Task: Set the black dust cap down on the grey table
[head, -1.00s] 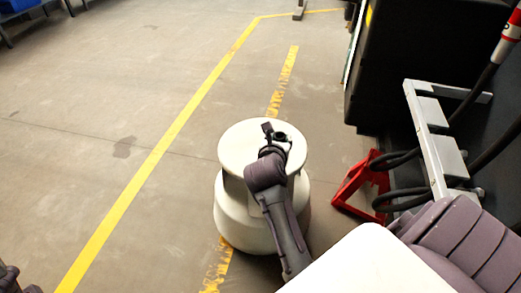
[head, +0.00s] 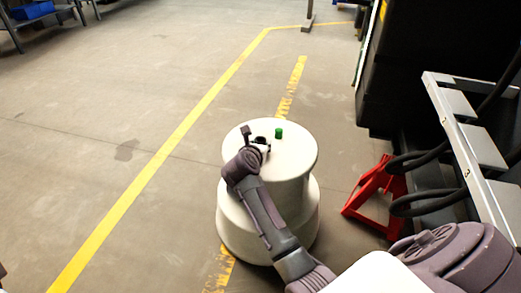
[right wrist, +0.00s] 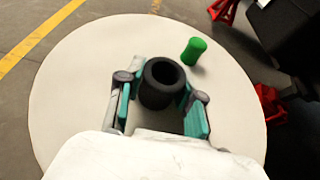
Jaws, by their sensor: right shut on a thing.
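The black dust cap (right wrist: 163,85) is a short hollow black cylinder with its open end facing the wrist camera. My right gripper (right wrist: 158,97) is shut on it, with a teal-padded finger on either side. In the head view my right gripper (head: 256,140) is over the left part of a round pale table (head: 296,153), and the cap shows only as a small dark shape. The pale tabletop fills much of the right wrist view (right wrist: 75,95). I cannot tell whether the cap touches it. My left gripper is not in view.
The tabletop's right side is bare. A red stand (head: 372,195), a grey metal frame (head: 465,130) and black hoses are at the right. Open floor lies left.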

